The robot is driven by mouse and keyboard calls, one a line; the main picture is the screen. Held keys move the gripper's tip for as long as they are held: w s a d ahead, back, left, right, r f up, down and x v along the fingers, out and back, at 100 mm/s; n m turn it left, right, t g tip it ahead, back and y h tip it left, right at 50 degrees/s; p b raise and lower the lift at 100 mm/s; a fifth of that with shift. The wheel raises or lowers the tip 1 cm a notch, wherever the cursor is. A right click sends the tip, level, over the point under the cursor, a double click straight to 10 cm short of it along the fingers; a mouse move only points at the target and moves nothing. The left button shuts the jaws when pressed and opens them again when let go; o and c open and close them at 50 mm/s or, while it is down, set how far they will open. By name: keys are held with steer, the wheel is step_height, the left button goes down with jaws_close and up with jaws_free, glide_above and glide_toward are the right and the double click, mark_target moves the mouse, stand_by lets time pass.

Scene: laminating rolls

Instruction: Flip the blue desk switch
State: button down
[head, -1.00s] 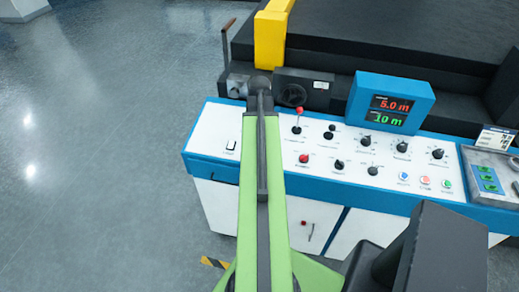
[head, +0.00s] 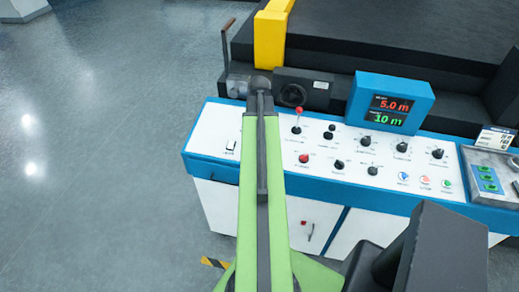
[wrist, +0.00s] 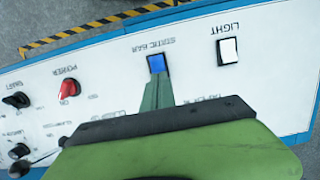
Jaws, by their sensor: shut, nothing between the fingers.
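The blue desk switch (wrist: 157,63) is a small blue rocker labelled STATIC BAR on the white panel, which appears upside down in the wrist view. My gripper (wrist: 158,84) is shut and empty. Its narrow green tip points at the switch and overlaps its near edge in the picture. I cannot tell whether it touches or hovers just above. In the head view my green arm hides the blue switch and the gripper.
A white LIGHT switch (wrist: 228,50) sits beside the blue one. A red POWER knob (wrist: 70,88) and black knobs are on its other side. In the head view, a red-topped lever (head: 297,118) and a digital display (head: 390,103) stand right of my arm.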

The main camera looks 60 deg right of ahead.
steer(key=shift+f+b, duration=0.9)
stand_by(0.4)
steer(key=shift+r, duration=0.1)
step_height(320, 180, up, 7)
steer(key=p, duration=0.7)
